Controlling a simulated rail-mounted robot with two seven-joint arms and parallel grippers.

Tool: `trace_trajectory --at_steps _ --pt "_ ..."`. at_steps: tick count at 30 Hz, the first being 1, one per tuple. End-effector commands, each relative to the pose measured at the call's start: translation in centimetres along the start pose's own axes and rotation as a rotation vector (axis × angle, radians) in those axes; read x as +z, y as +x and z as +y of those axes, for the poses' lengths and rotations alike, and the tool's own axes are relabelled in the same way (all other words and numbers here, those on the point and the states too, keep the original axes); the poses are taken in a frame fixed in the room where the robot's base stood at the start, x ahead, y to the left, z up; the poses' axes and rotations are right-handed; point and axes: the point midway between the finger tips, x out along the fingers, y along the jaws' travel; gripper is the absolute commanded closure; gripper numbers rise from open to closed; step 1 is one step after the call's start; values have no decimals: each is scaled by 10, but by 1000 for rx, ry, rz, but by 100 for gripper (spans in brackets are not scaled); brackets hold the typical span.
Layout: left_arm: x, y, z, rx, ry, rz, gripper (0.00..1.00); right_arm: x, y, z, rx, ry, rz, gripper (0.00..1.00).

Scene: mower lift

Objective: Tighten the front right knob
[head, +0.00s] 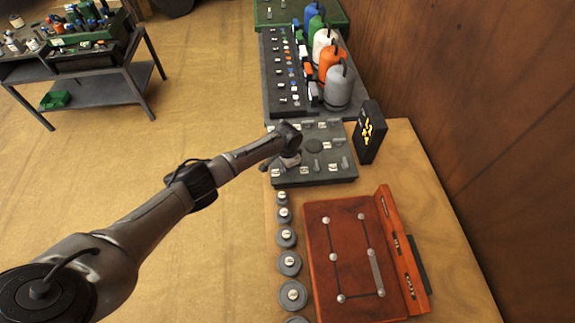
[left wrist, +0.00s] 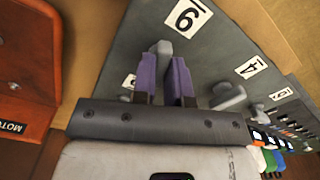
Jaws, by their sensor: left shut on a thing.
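A dark grey panel (head: 318,174) with several grey knobs and white number labels lies on the bench in the head view. My left gripper (head: 289,162) reaches down onto its left part; the arm hides its fingertips there. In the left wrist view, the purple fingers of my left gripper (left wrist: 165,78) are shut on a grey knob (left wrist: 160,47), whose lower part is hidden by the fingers. A label reading 6 or 9 (left wrist: 187,17) is beside this knob. Another knob (left wrist: 228,97) stands to the right, near a label with 4 (left wrist: 251,67). My right gripper is not in view.
A black box with a yellow display (head: 369,131) stands right of the panel. A red-brown board (head: 345,290) and a row of round grey weights (head: 289,263) lie in front. Coloured bottles (head: 338,88) stand behind. A wooden wall borders the right.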

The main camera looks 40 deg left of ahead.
Motion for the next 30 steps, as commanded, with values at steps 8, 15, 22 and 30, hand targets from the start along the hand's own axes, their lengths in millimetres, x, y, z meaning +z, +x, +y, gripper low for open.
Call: trace_trajectory --at_steps 8,15,22,30 --pt "0 0 1 2 212 1 100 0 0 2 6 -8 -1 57" --pt "0 0 0 1 334 1 100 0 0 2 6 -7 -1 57" --pt "-1 -1 0 0 393 1 100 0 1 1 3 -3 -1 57" --pt "-1 -1 0 0 411 2 100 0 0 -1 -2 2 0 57"
